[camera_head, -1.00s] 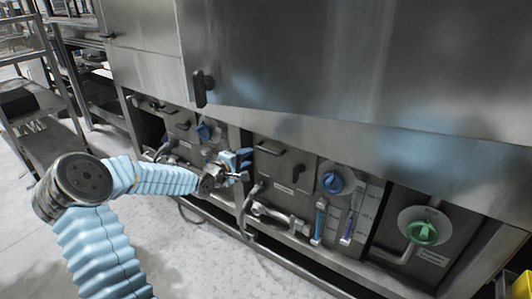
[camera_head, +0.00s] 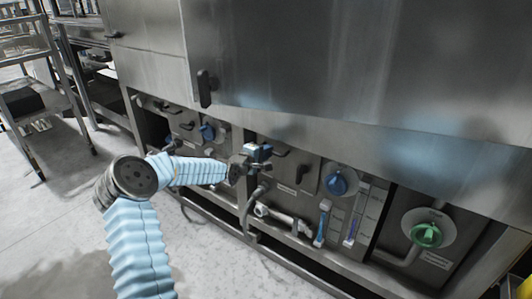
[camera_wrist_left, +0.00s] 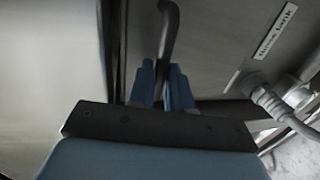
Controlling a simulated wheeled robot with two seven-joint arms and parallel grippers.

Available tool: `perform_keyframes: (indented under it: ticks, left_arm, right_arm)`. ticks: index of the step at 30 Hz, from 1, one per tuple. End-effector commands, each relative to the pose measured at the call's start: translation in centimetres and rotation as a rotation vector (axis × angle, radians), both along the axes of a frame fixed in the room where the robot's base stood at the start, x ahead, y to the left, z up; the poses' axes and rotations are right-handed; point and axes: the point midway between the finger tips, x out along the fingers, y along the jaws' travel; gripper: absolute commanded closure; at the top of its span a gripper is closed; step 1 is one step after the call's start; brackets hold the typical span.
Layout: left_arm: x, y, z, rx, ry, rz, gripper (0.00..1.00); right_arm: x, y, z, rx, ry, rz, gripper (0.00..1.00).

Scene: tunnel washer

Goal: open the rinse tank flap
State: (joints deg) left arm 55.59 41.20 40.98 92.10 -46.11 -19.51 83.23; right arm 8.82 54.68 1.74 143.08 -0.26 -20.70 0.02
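The rinse tank flap (camera_head: 286,172) is a grey metal panel low on the machine front, with a dark bar handle (camera_head: 279,153) near its top. It looks closed in the head view. My left gripper (camera_head: 262,151) is at the left part of this handle. In the left wrist view, the handle (camera_wrist_left: 169,35) runs down between the two blue fingers (camera_wrist_left: 163,85), which sit close on both sides of it and look shut on it. The label "Rinse tank" (camera_wrist_left: 275,30) shows on the panel. My right gripper is not in view.
Right of the flap are a blue knob (camera_head: 338,182), blue-marked tubes (camera_head: 322,222) and a green knob (camera_head: 426,235). A pipe (camera_head: 283,217) runs below. The large hood (camera_head: 330,70) overhangs the panels. A rack (camera_head: 32,100) stands at left; the floor (camera_head: 60,220) is clear.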

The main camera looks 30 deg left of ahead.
Motion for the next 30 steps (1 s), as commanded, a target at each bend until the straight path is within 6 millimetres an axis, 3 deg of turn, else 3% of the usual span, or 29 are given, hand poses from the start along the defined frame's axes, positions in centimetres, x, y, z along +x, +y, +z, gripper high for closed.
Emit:
perform_keyframes:
  ticks: [1, 3, 17, 30]
  left_arm:
    - [0.0, 0.0, 0.0, 0.0, 0.0, 0.0, 0.9]
    - [0.0, 0.0, 0.0, 0.0, 0.0, 0.0, 1.0]
    - [-0.2, 0.1, -0.2, -0.001, -0.01, 0.0, 1.0]
    - [-2.8, 0.2, -2.5, -0.012, -0.138, 0.001, 1.0]
  right_arm:
    - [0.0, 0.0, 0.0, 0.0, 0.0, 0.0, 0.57]
    - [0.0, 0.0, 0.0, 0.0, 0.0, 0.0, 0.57]
    - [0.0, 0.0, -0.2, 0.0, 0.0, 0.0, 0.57]
    - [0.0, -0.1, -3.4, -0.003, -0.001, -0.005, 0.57]
